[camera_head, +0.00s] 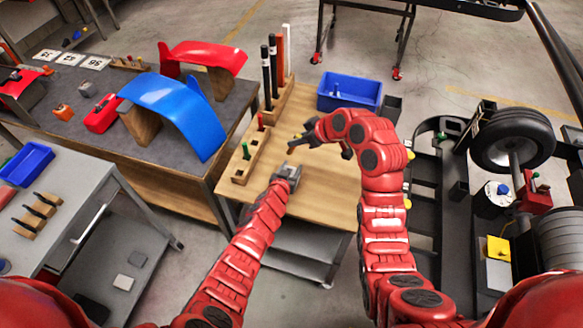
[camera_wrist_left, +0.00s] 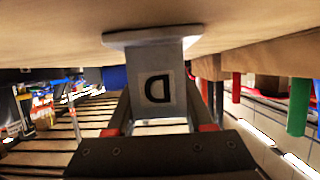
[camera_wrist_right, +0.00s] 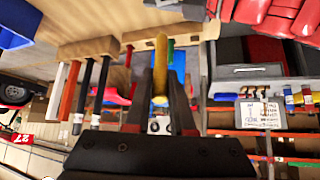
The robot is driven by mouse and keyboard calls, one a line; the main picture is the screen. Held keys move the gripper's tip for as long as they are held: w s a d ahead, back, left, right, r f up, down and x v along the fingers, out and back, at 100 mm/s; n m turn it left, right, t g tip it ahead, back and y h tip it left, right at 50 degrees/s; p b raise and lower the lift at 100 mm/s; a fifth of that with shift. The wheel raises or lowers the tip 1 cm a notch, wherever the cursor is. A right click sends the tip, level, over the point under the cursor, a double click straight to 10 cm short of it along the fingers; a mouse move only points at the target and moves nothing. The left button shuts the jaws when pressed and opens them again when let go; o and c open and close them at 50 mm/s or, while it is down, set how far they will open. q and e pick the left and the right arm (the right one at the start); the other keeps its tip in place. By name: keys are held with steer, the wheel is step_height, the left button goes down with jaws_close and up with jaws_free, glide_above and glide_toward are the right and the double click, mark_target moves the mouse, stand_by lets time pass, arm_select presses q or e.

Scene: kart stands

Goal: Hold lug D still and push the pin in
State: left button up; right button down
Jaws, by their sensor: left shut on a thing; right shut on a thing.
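Lug D (camera_wrist_left: 158,85) is a grey block with a "D" label and a flat flange, seen upside down against the wooden table top in the left wrist view. My left gripper (camera_head: 287,174) is shut on it, one finger on each side. My right gripper (camera_head: 305,140) is shut on a yellow pin (camera_wrist_right: 160,68), which stands out between the fingertips in the right wrist view. In the head view the right gripper is just beyond the left one, above the table. The pin looks apart from the lug; the lug's hole is hidden.
A wooden block (camera_head: 239,172) with a green pin (camera_head: 246,151) and a red pin (camera_head: 261,122) lies left of the grippers. A rack (camera_head: 283,103) of upright black, red and white rods and a blue bin (camera_head: 350,91) stand behind. The table's front right (camera_head: 325,205) is clear.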

arm_select(q)
jaws_close()
arm_select(e)
steer(key=f, duration=0.1)
steer(key=w+a+f+g+h, duration=0.1)
steer(key=w+a+f+h, duration=0.1)
steer(key=f, duration=0.1)
steer(key=shift+g, duration=0.3)
steer(key=shift+a+f+g+h, duration=0.3)
steer(key=shift+f+g+h, duration=0.15)
steer(key=shift+f, duration=0.3)
steer(key=shift+f, duration=0.2)
step_height(320, 180, down, 7)
stand_by(0.5)
steer(key=c, duration=0.7)
jaws_free()
